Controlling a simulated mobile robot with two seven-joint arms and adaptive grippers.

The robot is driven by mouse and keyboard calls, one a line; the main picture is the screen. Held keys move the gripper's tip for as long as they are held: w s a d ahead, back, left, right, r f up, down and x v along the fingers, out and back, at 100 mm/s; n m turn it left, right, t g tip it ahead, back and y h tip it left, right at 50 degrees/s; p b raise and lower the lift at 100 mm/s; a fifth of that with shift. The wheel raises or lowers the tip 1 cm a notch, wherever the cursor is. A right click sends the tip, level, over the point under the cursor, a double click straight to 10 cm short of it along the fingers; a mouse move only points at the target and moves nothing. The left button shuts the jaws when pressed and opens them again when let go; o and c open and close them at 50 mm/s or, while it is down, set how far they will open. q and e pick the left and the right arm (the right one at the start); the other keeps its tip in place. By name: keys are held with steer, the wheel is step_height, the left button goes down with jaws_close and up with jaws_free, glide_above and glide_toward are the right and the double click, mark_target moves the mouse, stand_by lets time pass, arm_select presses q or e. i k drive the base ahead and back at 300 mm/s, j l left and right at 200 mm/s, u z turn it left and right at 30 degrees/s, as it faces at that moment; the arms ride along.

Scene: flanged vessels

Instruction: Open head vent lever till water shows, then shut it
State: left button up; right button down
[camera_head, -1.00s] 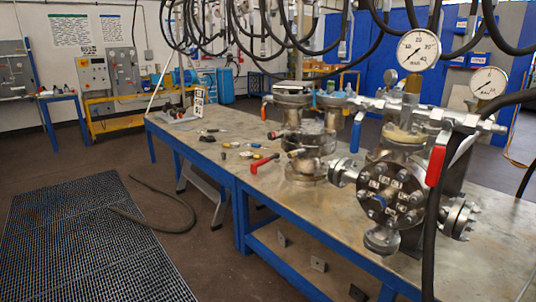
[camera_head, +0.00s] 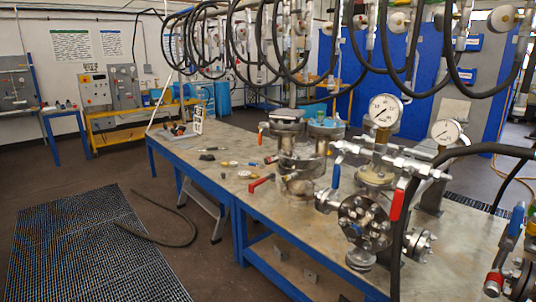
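A steel flanged vessel (camera_head: 365,218) stands at the near right part of the bench, with a bolted round face plate toward me. A manifold pipe (camera_head: 385,158) crosses its head below a round gauge (camera_head: 385,111). A red lever (camera_head: 397,205) hangs down from the manifold's right part, and a blue lever (camera_head: 336,176) hangs at its left. I cannot tell which one is the head vent lever. No water shows at the head. Neither of my grippers is in view.
The bench (camera_head: 222,184) holds other flanged fittings (camera_head: 297,155) and small loose tools. A black hose (camera_head: 402,250) runs down in front of the vessel. Another valve with a blue handle (camera_head: 517,219) stands at the right edge. Black hoses hang overhead; a floor grate (camera_head: 85,250) lies at left.

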mark_target(518, 213)
steer(key=z, duration=1.05)
